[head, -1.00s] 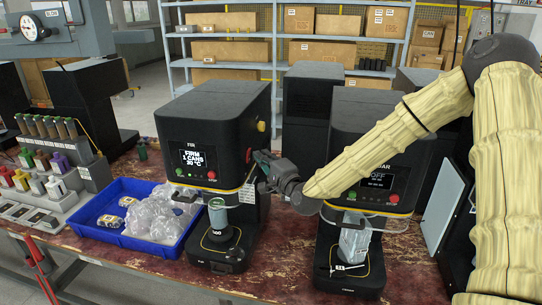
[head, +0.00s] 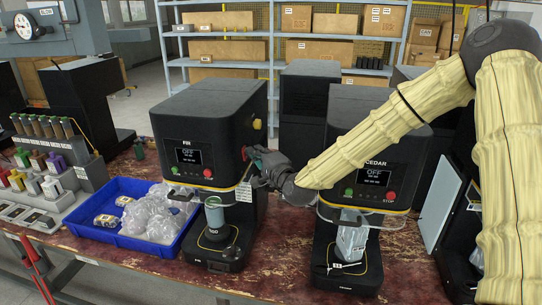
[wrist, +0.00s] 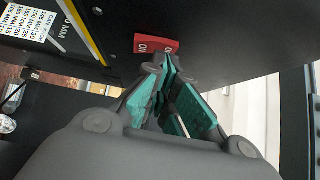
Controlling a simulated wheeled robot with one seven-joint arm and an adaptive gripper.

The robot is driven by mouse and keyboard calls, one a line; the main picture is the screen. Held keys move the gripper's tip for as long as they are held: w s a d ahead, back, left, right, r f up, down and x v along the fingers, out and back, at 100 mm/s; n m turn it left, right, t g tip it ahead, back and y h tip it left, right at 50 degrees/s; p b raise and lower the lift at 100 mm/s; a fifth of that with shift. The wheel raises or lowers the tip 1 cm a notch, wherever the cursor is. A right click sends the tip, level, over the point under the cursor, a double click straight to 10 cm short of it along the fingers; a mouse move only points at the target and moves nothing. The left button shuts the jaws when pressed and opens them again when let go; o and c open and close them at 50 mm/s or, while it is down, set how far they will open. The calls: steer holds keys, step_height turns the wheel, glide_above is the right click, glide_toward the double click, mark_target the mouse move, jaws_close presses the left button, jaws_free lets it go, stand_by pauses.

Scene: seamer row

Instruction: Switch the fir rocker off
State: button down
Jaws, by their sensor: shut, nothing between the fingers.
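The fir machine (head: 215,115) is the black seamer left of centre in the head view, and its display (head: 188,156) reads OFF. Its red rocker (head: 245,153) is on the right side wall, partly hidden by my gripper (head: 254,158).
The cedar machine (head: 375,130) stands close on the right, its display also OFF, with my arm passing in front. A yellow knob (head: 257,124) sits above the fir rocker. A blue bin (head: 110,236) of bagged items is at the left.

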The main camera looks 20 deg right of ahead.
steer(key=s+d+r+b, duration=0.1)
steer(key=s+d+b, duration=0.3)
steer(key=s, duration=0.7)
steer(key=shift+s+d, duration=0.4)
steer(key=shift+d, duration=0.45)
steer(key=s+a+f+n+g+b, duration=0.1)
steer(key=s+a+f+n+g, duration=0.2)
steer(key=f, duration=0.8)
steer(key=s+a+f+n+g+h, duration=0.1)
steer(key=s+f+n+g, duration=0.3)
steer(key=f, duration=0.8)
steer(key=s+a+f+g+b, duration=0.1)
steer(key=s+a+f+g, duration=0.1)
steer(key=s+f, duration=0.65)
steer(key=s+f+n+g+h, duration=0.3)
steer(key=s+f+n+g, duration=0.5)
steer(key=s+f, duration=1.6)
steer(key=s, duration=0.3)
steer(key=shift+s+d+g+b, duration=0.3)
steer(key=shift+d+g, duration=0.05)
steer(key=shift+g, duration=0.05)
